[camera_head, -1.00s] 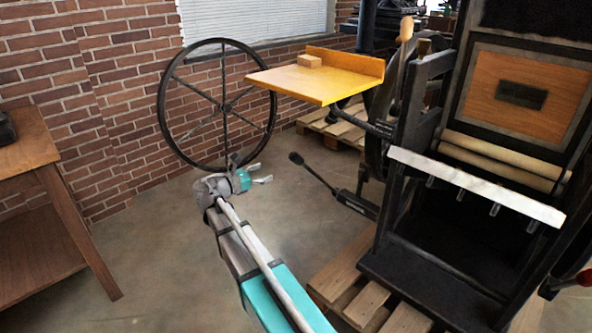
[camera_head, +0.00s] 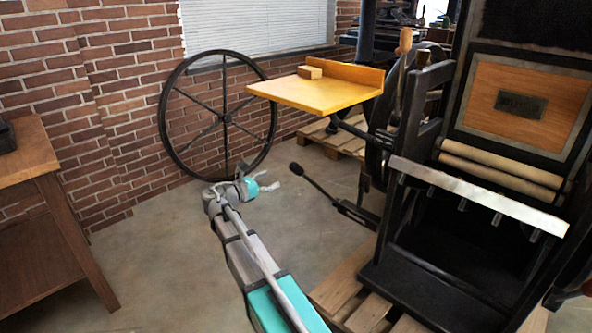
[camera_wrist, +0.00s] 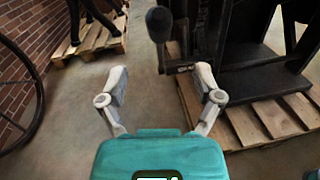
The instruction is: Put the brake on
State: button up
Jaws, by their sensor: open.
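A black lever with a rounded knob (camera_head: 297,168) sticks out low from the left side of the black press (camera_head: 400,230), slanting up to the left. I take it for the brake lever, though no label shows. My gripper (camera_head: 273,178) is open and empty, just left of the knob in the head view, with a small gap. In the wrist view, the knob (camera_wrist: 159,24) stands upright beyond and between the two open fingers of my gripper (camera_wrist: 160,80). The fingers do not appear to touch it. The lever's lower end is partly hidden by the press.
A yellow board (camera_head: 310,92) with a wooden block (camera_head: 310,72) juts out above the lever. A large spoked wheel (camera_head: 228,115) leans by the brick wall. A wooden pallet (camera_wrist: 262,125) lies under the press. A wooden table (camera_head: 40,180) stands left. Floor between is clear.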

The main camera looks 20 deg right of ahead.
aim_at(297, 169)
jog(key=x, duration=1.1)
grip_shut()
jog(key=shift+f, duration=0.1)
dwell(0.3)
